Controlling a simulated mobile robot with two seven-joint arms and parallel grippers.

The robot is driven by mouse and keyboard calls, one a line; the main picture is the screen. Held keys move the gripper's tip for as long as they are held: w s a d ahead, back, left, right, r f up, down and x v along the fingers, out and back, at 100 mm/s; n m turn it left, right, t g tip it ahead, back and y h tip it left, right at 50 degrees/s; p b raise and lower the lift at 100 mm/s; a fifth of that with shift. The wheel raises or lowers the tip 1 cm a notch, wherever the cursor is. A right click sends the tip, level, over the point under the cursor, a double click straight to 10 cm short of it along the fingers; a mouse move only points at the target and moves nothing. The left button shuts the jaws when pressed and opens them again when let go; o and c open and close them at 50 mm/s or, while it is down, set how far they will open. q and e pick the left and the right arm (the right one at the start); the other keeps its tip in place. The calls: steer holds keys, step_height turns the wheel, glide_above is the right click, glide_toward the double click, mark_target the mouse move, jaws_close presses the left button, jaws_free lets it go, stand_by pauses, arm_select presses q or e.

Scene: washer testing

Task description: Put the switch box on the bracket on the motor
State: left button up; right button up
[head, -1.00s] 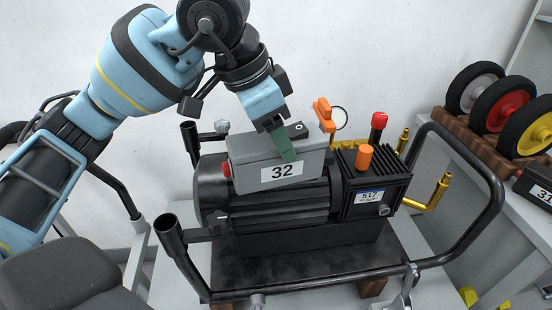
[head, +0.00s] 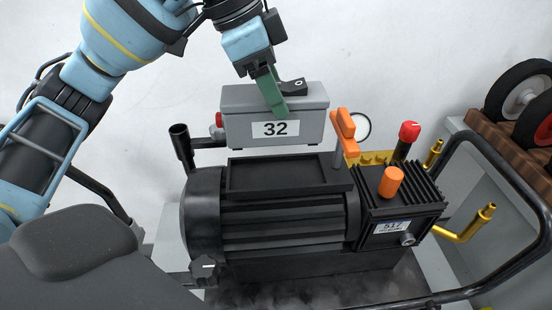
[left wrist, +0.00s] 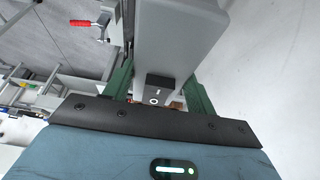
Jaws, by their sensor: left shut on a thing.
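The grey switch box (head: 235,103) carries a "32" label, a red button on its left side and a dark switch on top. My left gripper (head: 272,95) is shut on it, with green fingers at its upper part. The box appears behind and above the black motor (head: 283,225), with a gap below it in the picture. The black bracket (head: 277,173) on top of the motor is a shallow, empty tray. In the left wrist view the box (left wrist: 180,40) sits between the green fingers (left wrist: 158,92). My right gripper is not in view.
An orange handle (head: 344,131), an orange cap (head: 391,181) and a red knob (head: 409,131) rise at the motor's right. A black tube frame (head: 500,165) surrounds the motor. Wheels (head: 520,90) stand on a wooden rack at far right.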

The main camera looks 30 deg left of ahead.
mark_target(249, 92)
arm_select(q)
steer(key=shift+w+a+f, duration=0.1)
steer(key=shift+f, duration=4.5)
steer(key=shift+f, duration=0.2)
steer(key=o, duration=1.2)
steer(key=v, duration=1.2)
steer(key=shift+r, duration=0.2)
